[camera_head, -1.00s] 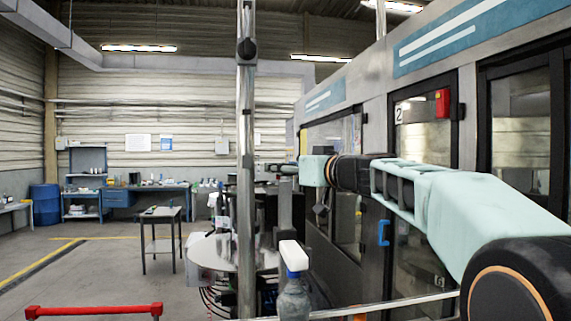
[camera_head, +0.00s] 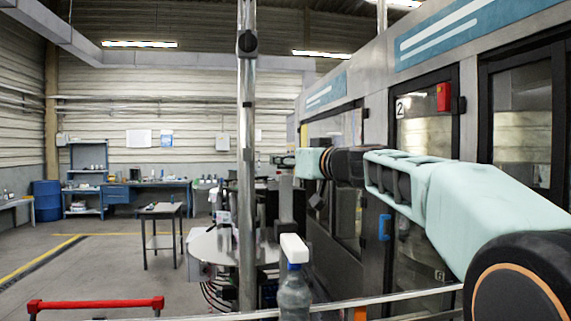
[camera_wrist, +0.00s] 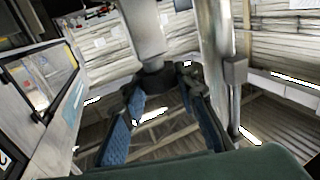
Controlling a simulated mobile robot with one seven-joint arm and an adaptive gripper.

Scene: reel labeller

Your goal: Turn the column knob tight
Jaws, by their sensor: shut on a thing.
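The grey column (camera_head: 286,207) stands behind the round metal table in the head view. In the inverted wrist view the column (camera_wrist: 140,25) comes down from the top edge and ends in a dark knob (camera_wrist: 154,77). My gripper (camera_wrist: 157,92) is shut on the knob, with a blue-padded finger on either side of it. In the head view my gripper (camera_head: 281,161) is small and dark at the column's top, so the knob's details cannot be made out there.
A shiny pole (camera_head: 246,130) with a black clamp stands left of my gripper. A round metal table (camera_head: 215,250) lies below. The labeller cabinet (camera_head: 375,120) runs along the right. Open floor lies at left.

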